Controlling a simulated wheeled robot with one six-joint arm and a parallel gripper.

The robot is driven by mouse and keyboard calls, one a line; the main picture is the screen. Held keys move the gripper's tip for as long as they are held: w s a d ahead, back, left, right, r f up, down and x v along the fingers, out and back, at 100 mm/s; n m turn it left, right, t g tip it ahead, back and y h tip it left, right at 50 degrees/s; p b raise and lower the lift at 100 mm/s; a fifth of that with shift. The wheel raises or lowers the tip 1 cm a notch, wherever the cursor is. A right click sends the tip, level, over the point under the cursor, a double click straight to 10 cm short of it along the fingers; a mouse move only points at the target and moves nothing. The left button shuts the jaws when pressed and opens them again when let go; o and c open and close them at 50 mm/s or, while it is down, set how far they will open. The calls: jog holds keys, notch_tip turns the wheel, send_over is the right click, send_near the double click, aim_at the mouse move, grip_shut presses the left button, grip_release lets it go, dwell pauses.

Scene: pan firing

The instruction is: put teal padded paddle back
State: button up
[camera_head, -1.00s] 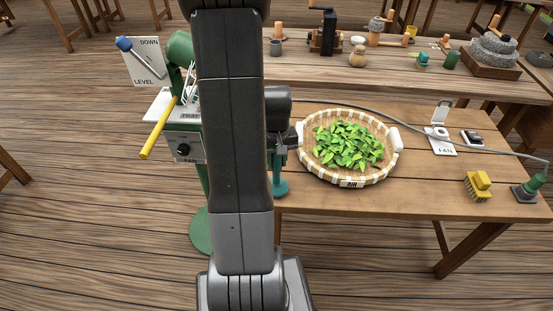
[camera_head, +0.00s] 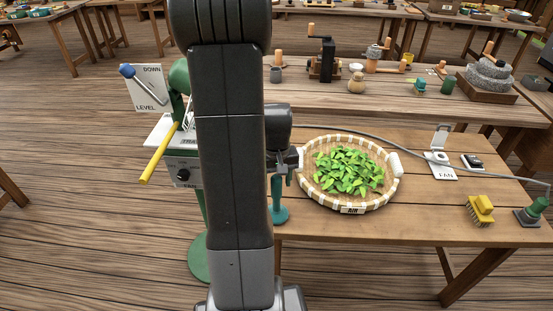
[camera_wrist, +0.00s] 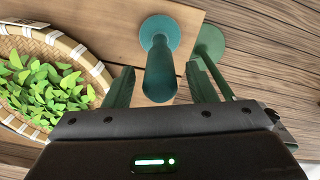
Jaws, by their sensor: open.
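The teal padded paddle (camera_head: 279,213) stands upright at the left edge of the front table, its round end down on the wood. In the wrist view the paddle (camera_wrist: 160,72) rises between the two green fingers of my gripper (camera_wrist: 160,85), its round pad at the far end. The fingers are open, with a gap on each side of the shaft. In the head view my gripper (camera_head: 286,160) is at the paddle's upper part, left of the basket, and my arm hides much of it.
A round basket (camera_head: 394,190) of green leaves lies close beside my gripper.

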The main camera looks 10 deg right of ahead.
jog(key=r, duration=1.1)
jog(key=shift+s, duration=0.3)
